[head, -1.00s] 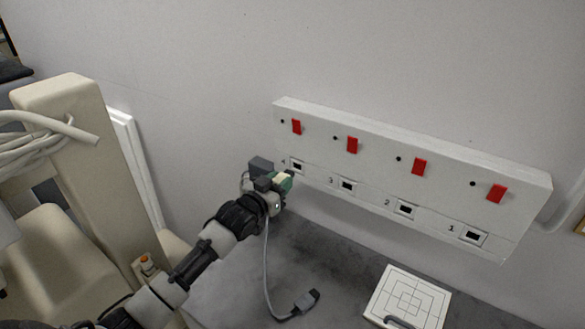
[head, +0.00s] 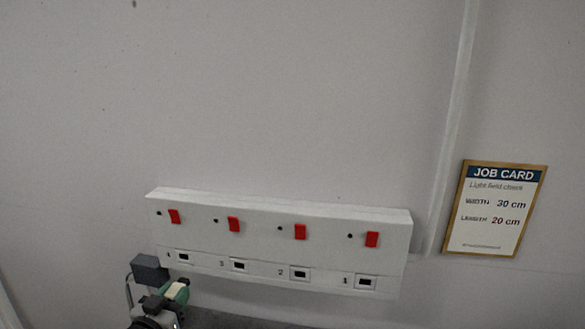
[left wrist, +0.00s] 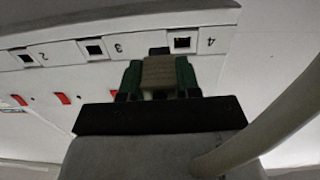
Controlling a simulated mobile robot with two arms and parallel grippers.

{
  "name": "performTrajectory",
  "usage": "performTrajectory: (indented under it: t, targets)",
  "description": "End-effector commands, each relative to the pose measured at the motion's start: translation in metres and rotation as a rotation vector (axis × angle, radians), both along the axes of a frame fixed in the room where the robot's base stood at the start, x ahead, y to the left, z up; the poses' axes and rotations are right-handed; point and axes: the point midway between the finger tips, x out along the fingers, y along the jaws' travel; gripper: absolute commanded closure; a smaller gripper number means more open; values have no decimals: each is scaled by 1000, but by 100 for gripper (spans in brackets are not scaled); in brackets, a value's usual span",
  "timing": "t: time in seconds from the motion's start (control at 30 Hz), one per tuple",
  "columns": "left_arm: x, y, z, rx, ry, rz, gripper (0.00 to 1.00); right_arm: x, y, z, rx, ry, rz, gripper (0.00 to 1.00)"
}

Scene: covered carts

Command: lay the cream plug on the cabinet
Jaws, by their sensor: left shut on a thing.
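My left gripper (head: 176,291) is shut on the cream plug (head: 171,290), low at the left in the head view, just below socket 4 of the white panel. In the left wrist view the cream plug (left wrist: 158,74) sits between the green fingertips, its dark end towards the panel. Socket 4 (left wrist: 182,42) shows uncovered beside it, so the plug is not in that socket. Only a strip of the dark grey cabinet top (head: 225,320) shows at the bottom edge of the head view. My right gripper is not in view.
The white socket panel (head: 330,220) has several red switches and numbered sockets on the wall. A framed job card (head: 495,208) hangs at the right, past a pale conduit (head: 455,120). A thick pale cable (left wrist: 275,125) crosses the left wrist view at the right.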

Motion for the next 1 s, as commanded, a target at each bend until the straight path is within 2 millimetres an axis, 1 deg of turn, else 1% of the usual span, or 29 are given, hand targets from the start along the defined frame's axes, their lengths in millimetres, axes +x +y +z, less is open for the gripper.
performTrajectory:
  t: [0.03,0.17,0.2,0.27,0.3,0.4,0.5,0.6,0.7,0.83,1.0]
  targets:
    - [-13,-16,-13,-8,5,-13,100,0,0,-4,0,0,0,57]
    - [-51,-54,-34,-18,5,-32,100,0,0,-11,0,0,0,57]
    - [-64,-64,-38,-20,3,-33,100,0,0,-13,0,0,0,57]
    - [-83,-77,-43,-23,1,-30,100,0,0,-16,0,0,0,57]
    - [-95,-84,-45,-26,-1,-25,100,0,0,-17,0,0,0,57]
    - [-126,-98,-48,-30,-5,-3,100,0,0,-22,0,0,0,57]
    - [-154,-106,-47,-31,-8,31,100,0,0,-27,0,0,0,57]
    - [-178,-109,-43,-27,-8,72,100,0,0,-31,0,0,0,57]
    - [-196,-108,-39,-19,-7,111,100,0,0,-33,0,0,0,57]
    - [-211,-105,-34,-7,-5,148,100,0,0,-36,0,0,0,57]
    - [-218,-104,-31,-1,-4,167,100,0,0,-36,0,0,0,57]
